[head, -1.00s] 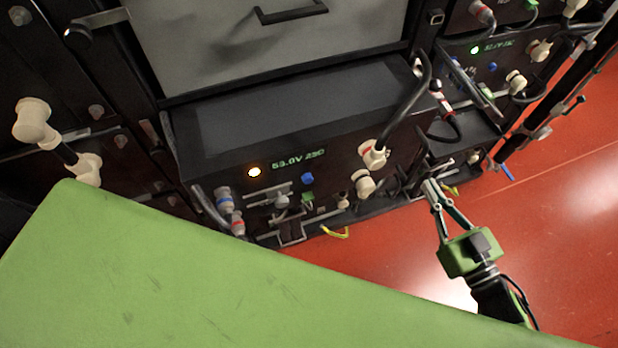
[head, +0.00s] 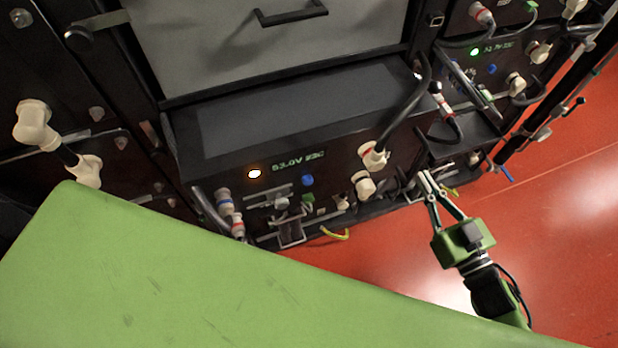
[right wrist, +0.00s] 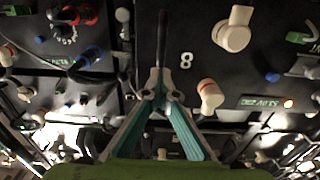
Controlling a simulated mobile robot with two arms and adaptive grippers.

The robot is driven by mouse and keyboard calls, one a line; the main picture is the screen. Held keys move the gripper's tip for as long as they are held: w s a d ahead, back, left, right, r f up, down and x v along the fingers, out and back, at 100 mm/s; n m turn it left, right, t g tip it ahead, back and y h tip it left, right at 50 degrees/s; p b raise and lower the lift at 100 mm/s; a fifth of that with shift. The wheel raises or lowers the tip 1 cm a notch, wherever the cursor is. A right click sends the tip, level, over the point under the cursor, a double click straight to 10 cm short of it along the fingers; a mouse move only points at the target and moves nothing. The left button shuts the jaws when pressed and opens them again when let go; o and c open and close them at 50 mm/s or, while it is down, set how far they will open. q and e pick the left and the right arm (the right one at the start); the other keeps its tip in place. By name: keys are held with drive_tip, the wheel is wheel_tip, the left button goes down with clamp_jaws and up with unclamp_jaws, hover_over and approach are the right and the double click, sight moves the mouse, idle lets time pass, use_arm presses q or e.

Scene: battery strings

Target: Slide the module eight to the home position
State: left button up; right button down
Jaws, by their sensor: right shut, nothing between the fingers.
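Module eight (head: 230,184) is a black unit with a green voltage readout and an amber light. It stands out forward of the rack in the head view. In the right wrist view its face (right wrist: 225,78) appears turned over, with an "8" label near the middle. My right gripper (head: 425,176) is shut and empty, with its fingertips by the right end of the module's front. In the right wrist view the fingertips (right wrist: 160,82) are close to a dark upright bar, probably a handle; I cannot tell whether they touch. My left gripper is not in view.
A grey drawer front (head: 270,45) with a black handle is above the module. A cable (head: 408,105) runs to a connector on its right front. A neighbouring module (head: 470,75) with a green light is at right. My green body covers the lower left. Red floor is clear at right.

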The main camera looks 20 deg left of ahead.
sight(405, 150)
drive_tip(key=shift+x, duration=2.3)
drive_tip(key=shift+r+x, duration=0.15)
drive_tip(key=shift+x, duration=1.05)
drive_tip(key=shift+r+x, duration=0.1)
drive_tip(key=shift+x, duration=1.15)
drive_tip(key=shift+b+x, duration=0.65)
drive_tip(key=shift+x, duration=3.2)
drive_tip(key=shift+f+p+v, duration=0.1)
drive_tip(key=shift+p+v, duration=0.7)
drive_tip(key=shift+v, duration=1.25)
drive_tip(key=shift+f+p+v, duration=0.15)
drive_tip(key=shift+p+v, duration=0.65)
drive_tip(key=shift+v, duration=1.25)
